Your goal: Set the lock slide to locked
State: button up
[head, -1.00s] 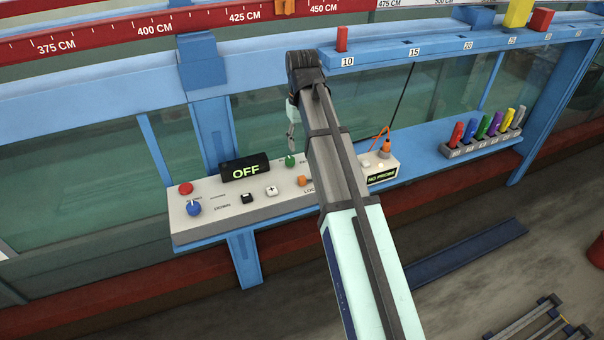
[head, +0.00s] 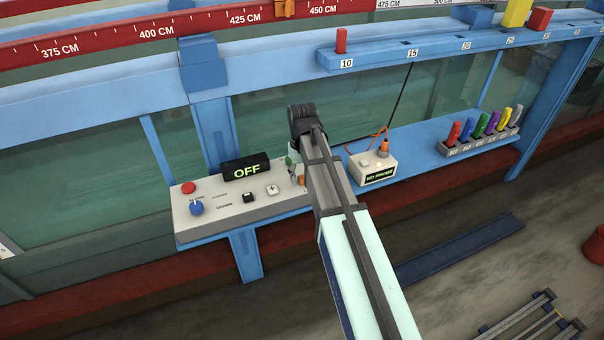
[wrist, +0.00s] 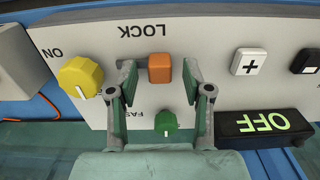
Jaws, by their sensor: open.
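The lock slide is an orange block (wrist: 160,68) on the grey control panel (wrist: 225,25), beside the word LOCK, which reads upside down in the wrist view. My gripper (wrist: 158,82) is open, with one finger on either side of the orange block and a gap showing on both sides. I cannot tell how far the fingertips are above the panel. In the head view my arm covers most of this area; a bit of orange (head: 301,181) shows beside my gripper (head: 296,172).
A yellow knob (wrist: 80,78) sits close outside one finger, and a green knob (wrist: 166,123) lies between the fingers nearer the palm. A plus button (wrist: 249,62) and the OFF display (wrist: 262,124) are to the right. A probe box (head: 373,168) stands nearby on the blue shelf.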

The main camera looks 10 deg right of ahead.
grip_shut()
jog(key=shift+w+d, duration=0.2)
jog(key=shift+d, duration=1)
grip_release()
notch_tip(320, 180, up, 12)
